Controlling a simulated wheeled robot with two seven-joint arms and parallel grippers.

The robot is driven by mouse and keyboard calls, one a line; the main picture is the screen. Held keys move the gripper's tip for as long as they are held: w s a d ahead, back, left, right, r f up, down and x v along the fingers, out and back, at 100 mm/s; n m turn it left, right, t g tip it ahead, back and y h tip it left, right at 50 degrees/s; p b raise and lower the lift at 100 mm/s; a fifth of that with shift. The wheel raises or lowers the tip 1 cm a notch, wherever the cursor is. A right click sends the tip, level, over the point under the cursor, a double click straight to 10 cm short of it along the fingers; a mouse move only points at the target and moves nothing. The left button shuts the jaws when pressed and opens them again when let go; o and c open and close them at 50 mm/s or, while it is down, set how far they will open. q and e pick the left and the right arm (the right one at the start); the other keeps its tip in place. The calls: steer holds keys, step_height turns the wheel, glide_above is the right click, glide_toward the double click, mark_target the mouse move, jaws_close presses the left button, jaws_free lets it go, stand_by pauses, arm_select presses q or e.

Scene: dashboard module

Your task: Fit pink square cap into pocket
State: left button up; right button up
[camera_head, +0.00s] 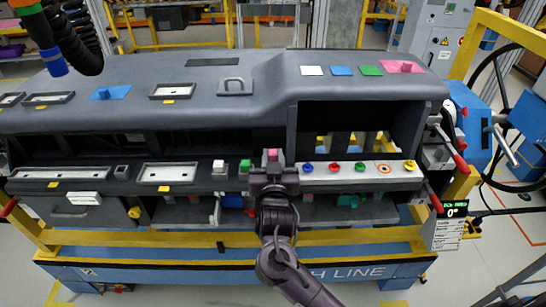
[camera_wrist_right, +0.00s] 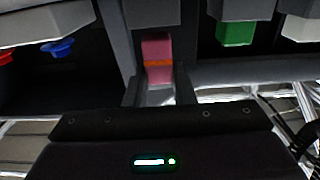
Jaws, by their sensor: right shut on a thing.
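The pink square cap (camera_head: 271,155) sits at the tips of my right gripper (camera_head: 272,172), at the front ledge of the dashboard. In the right wrist view the pink cap (camera_wrist_right: 157,48), with an orange band across it, stands between the two fingers of my right gripper (camera_wrist_right: 159,92), which is shut on it. A pocket under or behind the cap is hidden, so I cannot tell whether the cap is seated. My left gripper is not in view.
Left of the cap on the ledge are a green block (camera_head: 245,165) and a white block (camera_head: 219,168). Right of it is a strip with several coloured buttons (camera_head: 307,167). A pink plate with a knob (camera_head: 398,66) lies on the dashboard top (camera_head: 215,100).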

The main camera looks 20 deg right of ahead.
steer(key=shift+f+b, duration=0.8)
steer(key=shift+f, duration=0.65)
steer(key=o, duration=1)
steer(key=shift+s+a, duration=0.15)
steer(key=shift+s, duration=0.15)
steer(key=b+v, duration=0.2)
steer(key=v, duration=0.5)
steer(key=shift+s+r, duration=0.1)
